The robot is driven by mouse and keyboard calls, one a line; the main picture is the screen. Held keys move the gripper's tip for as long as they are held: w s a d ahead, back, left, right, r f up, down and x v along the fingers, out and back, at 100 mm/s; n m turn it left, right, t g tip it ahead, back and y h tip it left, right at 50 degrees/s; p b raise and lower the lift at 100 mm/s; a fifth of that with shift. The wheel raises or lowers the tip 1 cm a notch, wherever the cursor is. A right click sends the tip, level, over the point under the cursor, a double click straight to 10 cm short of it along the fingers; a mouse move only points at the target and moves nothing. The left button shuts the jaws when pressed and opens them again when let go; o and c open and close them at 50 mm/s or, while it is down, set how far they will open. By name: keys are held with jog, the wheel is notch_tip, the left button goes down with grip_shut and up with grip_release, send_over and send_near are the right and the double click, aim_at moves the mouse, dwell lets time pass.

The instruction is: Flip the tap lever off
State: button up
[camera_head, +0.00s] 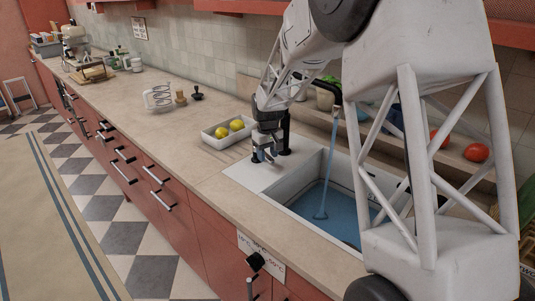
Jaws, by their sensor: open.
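A dark tap stands at the far left side of the white sink (250,174). Its spout (336,97) shows beside my arm, and a blue stream of water (329,165) falls from it into the basin. A dark upright post (286,132), which seems to belong to the tap, stands just right of my gripper. My gripper (264,158) is open, pointing down, low over the sink's left rim. I cannot tell whether it touches the tap. The lever itself is not clearly visible, as my arm and gripper cover much of that area.
A white tray with yellow fruit (229,131) sits close left of my gripper. A wire rack (159,97) and small wooden items (181,98) stand farther back. Red round items (476,152) lie on the ledge behind the sink. Counter (130,120) between is clear.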

grip_shut()
